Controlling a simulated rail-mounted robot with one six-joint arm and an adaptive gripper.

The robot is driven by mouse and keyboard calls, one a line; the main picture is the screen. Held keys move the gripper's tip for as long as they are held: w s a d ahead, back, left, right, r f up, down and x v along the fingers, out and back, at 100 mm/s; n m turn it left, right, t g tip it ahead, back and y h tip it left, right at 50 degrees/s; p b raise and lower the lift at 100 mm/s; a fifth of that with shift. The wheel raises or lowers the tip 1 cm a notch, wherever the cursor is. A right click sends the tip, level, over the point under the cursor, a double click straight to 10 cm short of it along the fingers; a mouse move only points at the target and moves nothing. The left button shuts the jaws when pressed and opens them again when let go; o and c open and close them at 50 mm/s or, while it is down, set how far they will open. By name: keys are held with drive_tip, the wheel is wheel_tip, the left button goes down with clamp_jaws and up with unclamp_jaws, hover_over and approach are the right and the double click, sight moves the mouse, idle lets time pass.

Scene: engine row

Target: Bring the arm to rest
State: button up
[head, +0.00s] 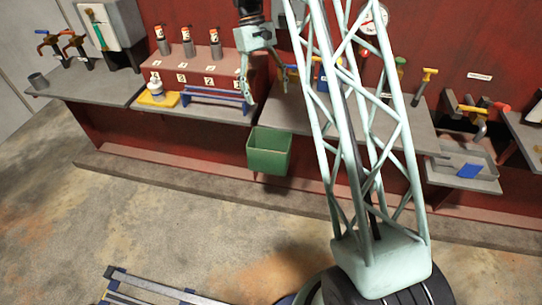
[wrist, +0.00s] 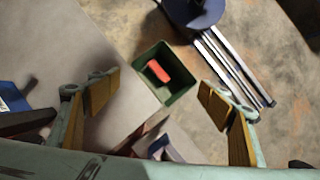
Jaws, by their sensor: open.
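My gripper (head: 265,86) hangs over the workbench edge, above and a little behind the green bin, with its fingers pointing down. In the wrist view my gripper (wrist: 157,94) has its two tan-padded fingers spread wide with nothing between the pads. The green bin (head: 268,152) hangs at the bench's front edge. In the wrist view the bin (wrist: 182,88) shows beyond the fingertips, with a red block (wrist: 157,71) and a paler item inside. My gripper appears clear of the bin.
The grey workbench (head: 215,108) carries a red stand with numbered grey cylinders (head: 188,48), a blue rack (head: 213,95) and a white bottle on a yellow tray (head: 158,98). Valves (head: 424,86) stand to the right, with a blue block (head: 468,171) on a low tray.

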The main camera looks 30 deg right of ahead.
drive_tip(key=shift+r, duration=0.1)
idle(0.6)
drive_tip(key=s+a+r+t, duration=0.1)
drive_tip(key=s+a+r, duration=0.3)
drive_tip(key=s+r, duration=0.3)
drive_tip(key=s+a+r+t, duration=0.2)
drive_tip(key=s+a+r, duration=0.25)
drive_tip(key=r, duration=0.55)
drive_tip(key=s+a+r+t, duration=0.1)
drive_tip(key=s+a+r, duration=0.2)
drive_tip(key=s+r, duration=0.4)
drive_tip(key=s+a+r+t, duration=0.1)
drive_tip(key=s+a, duration=0.1)
drive_tip(key=s, duration=0.7)
drive_tip(key=s+a+r+t, duration=0.2)
drive_tip(key=s+a, duration=0.1)
drive_tip(key=s, duration=0.7)
drive_tip(key=s+a+r+t, duration=0.1)
drive_tip(key=s+a+r, duration=0.1)
drive_tip(key=s, duration=0.7)
drive_tip(key=shift+s+a, duration=0.25)
drive_tip(key=shift+a, duration=0.35)
idle(0.8)
